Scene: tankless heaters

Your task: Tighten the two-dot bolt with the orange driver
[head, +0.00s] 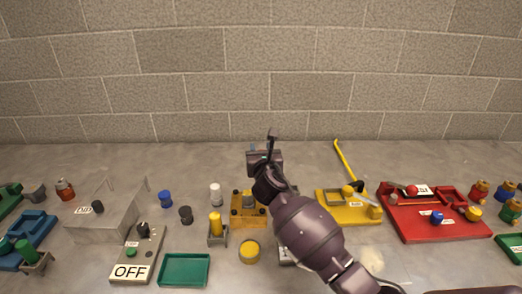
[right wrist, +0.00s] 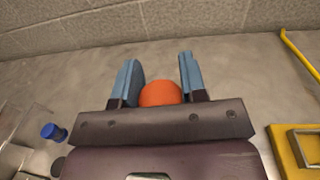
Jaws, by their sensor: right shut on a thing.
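My right gripper (head: 267,148) is over the back middle of the table in the head view, its arm reaching in from the lower right. In the right wrist view its two blue fingers (right wrist: 157,80) stand on either side of a rounded orange end (right wrist: 160,93), which I take as the orange driver's handle; the gripper is shut on it. The rest of the driver is hidden. A yellow-orange block (head: 236,214) with small dark spots lies below the gripper, partly covered by my arm. I cannot make out a two-dot bolt. My left gripper is not in view.
A grey OFF panel (head: 129,271), a green tray (head: 183,285), and a yellow cup (head: 249,252) are in front left. A yellow fixture (head: 340,217) and a red tray (head: 425,233) stand right. The table strip near the brick wall is mostly clear.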

